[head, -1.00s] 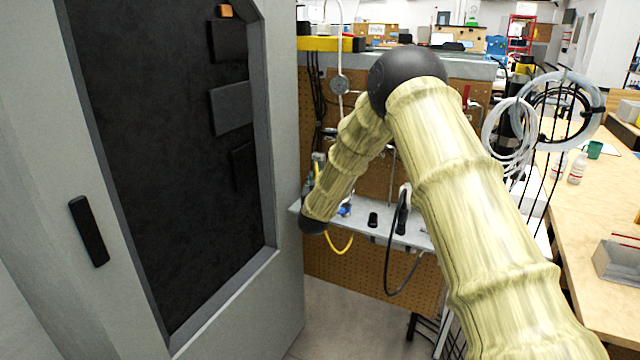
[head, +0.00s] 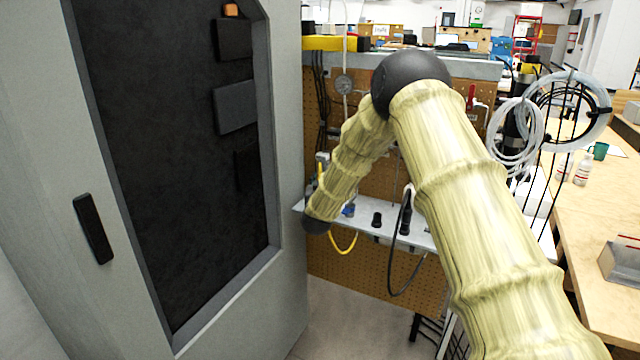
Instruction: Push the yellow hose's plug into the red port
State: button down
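The yellow hose (head: 343,249) hangs in a loop below the grey shelf on the pegboard. A short yellow stretch also shows above the shelf, beside my arm. My arm crosses in front of the shelf, and its black lower joint is at the shelf's left end. My gripper is not visible, so its state and any hold on the hose are hidden. I cannot make out the hose's plug. I cannot identify the red port either.
The grey shelf (head: 428,241) carries a blue fitting (head: 348,210), a black fitting (head: 376,219) and a black hose (head: 390,270). A tall grey cabinet (head: 285,290) stands close on the left. A wooden bench (head: 590,225) runs along the right. Coiled hoses (head: 515,150) hang behind my arm.

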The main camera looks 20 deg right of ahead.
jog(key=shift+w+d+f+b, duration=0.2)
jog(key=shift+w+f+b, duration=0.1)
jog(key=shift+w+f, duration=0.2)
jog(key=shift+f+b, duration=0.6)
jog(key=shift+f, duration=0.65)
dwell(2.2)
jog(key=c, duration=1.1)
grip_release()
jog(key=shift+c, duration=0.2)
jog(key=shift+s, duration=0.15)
